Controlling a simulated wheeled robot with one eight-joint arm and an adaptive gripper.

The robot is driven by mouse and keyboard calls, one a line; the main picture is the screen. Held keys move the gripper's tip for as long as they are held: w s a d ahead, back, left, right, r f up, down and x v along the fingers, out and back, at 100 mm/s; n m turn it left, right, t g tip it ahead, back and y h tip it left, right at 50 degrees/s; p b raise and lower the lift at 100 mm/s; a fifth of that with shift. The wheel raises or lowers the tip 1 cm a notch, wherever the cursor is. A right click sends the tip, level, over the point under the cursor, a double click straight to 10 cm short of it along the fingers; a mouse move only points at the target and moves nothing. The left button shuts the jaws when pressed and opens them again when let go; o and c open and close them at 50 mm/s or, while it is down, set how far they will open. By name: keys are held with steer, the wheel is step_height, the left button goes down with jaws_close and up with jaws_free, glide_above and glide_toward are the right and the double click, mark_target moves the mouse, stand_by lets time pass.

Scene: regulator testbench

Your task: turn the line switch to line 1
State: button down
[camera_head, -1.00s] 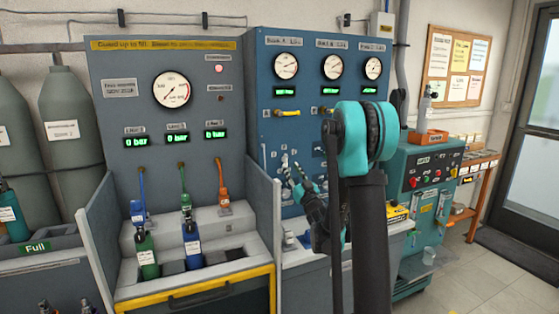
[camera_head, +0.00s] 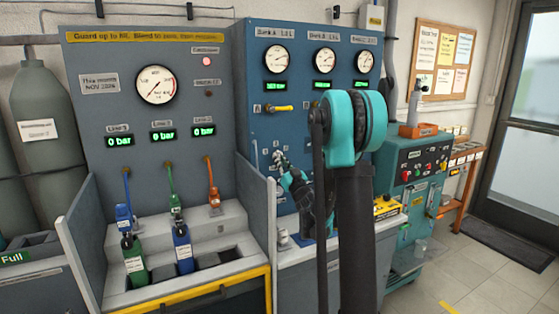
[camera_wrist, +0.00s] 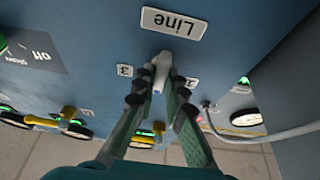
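The line switch is a pale knob (camera_wrist: 161,68) on the blue panel under the "Line" label (camera_wrist: 174,22) in the wrist view, where the lettering is upside down. A "3" label (camera_wrist: 124,70) is to its left and a "1" label (camera_wrist: 192,82) to its right. The knob points up and down in that view, between the labels. My gripper (camera_wrist: 160,82) has one fingertip on each side of the knob, very near it; I cannot tell whether they press on it.
A yellow valve handle (camera_head: 282,108) is above my gripper under the gauges. A grey side wall (camera_head: 257,215) stands just left of it. A grey hose (camera_wrist: 255,137) runs at the right in the wrist view. The teal machine (camera_head: 407,190) is further right.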

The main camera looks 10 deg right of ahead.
steer(key=shift+n, duration=0.3)
steer(key=n+g+y, duration=0.1)
steer(key=n, duration=0.4)
steer(key=n+g+y, duration=0.2)
steer(key=n, duration=0.3)
steer(key=n+g+y, duration=0.2)
steer(key=n, duration=0.3)
steer(key=shift+n, duration=0.3)
steer(key=c, duration=1.6)
jaws_free()
steer(key=v, duration=1.2)
steer(key=shift+d+r, duration=0.1)
steer(key=shift+d, duration=0.1)
